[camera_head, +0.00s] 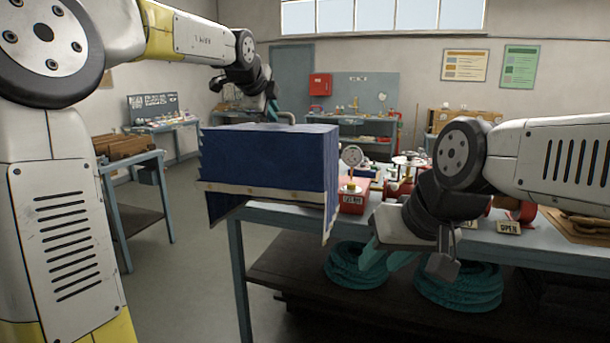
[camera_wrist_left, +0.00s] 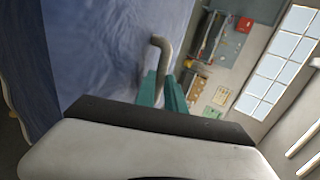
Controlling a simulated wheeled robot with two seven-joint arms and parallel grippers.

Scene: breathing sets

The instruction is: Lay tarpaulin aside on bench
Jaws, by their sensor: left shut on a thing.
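The blue tarpaulin (camera_head: 270,165) is a boxy folded sheet with a pale eyeleted hem and hanging flaps. It is held up at the left end of the blue-grey bench (camera_head: 268,215) and hides part of it. My left gripper (camera_head: 271,110) is at its far top edge. In the left wrist view, the teal fingers (camera_wrist_left: 164,90) are closed at a grey bent bar (camera_wrist_left: 163,50) beside the tarpaulin (camera_wrist_left: 115,45).
A red box with a gauge (camera_head: 352,195) and red valve fittings (camera_head: 400,180) stand on the bench. An OPEN sign (camera_head: 508,227) is at its front right. Teal rope coils (camera_head: 455,288) lie on the shelf below. A side bench (camera_head: 130,165) stands left across clear floor.

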